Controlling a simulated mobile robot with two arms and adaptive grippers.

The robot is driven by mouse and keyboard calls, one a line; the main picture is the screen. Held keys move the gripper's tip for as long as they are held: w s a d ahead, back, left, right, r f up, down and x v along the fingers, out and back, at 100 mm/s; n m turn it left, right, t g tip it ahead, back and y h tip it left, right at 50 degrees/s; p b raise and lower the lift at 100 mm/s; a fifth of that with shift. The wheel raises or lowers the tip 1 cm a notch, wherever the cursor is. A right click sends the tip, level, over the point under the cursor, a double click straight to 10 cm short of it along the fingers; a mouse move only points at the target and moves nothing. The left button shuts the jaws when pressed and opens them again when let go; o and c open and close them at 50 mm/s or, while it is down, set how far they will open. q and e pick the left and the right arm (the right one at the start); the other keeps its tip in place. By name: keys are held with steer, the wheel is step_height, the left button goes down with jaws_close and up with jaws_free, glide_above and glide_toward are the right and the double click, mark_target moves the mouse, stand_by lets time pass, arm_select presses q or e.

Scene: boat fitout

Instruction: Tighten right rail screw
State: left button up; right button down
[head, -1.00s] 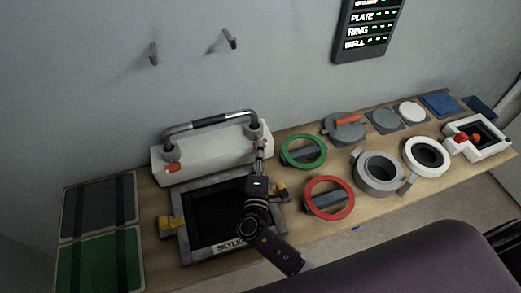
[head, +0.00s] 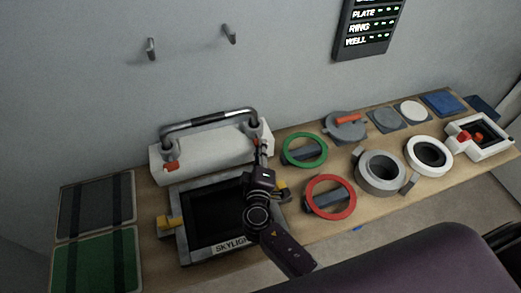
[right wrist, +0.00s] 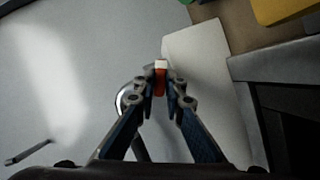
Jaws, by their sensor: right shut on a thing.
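The grab rail (head: 208,121) is a grey bar on a white block (head: 205,157) at the back of the bench. A red screw (head: 171,166) shows at the rail's left foot. My right gripper (head: 259,148) is at the rail's right foot and largely hides the screw there. In the right wrist view my right gripper (right wrist: 161,92) is shut on the right rail screw (right wrist: 160,80), red-orange with a pale end. I cannot tell how deep the screw sits. My left gripper is not in view.
The skylight frame (head: 184,243) with yellow clamps lies in front of the rail. Green (head: 304,150) and red (head: 330,197) rings, a grey ring fitting (head: 380,173) and a white ring (head: 428,154) stand to the right. Dark and green panels lie left. Two hooks are on the wall.

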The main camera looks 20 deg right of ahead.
steer(key=shift+m+g+y, duration=0.4)
steer(key=shift+m+y, duration=0.1)
steer(key=shift+m, duration=0.6)
steer(key=shift+d+r+m+g+y+p, duration=0.15)
steer(key=shift+m+y+p, duration=0.15)
steer(key=shift+m, duration=0.2)
steer(key=shift+r+m+g+y+p, duration=0.1)
steer(key=shift+m+g+y+p, duration=0.15)
steer(key=shift+m, duration=0.25)
steer(key=shift+d+f+m+t+y+b, duration=0.25)
steer(key=shift+m+y+b, duration=0.55)
steer(key=shift+m+y, duration=1.35)
steer(key=shift+d+f+m+t+y+b, duration=0.15)
steer(key=shift+m+y+b, duration=0.8)
steer(key=shift+m, duration=2.1)
steer(key=shift+d+f+m+t+y+b, duration=0.25)
steer(key=shift+m+y+b, duration=0.35)
steer(key=shift+m+y, duration=1.65)
steer(key=shift+r+m+h, duration=0.15)
steer(key=shift+m+h, duration=0.2)
steer(key=shift+h, duration=0.05)
steer(key=shift+s, duration=0.1)
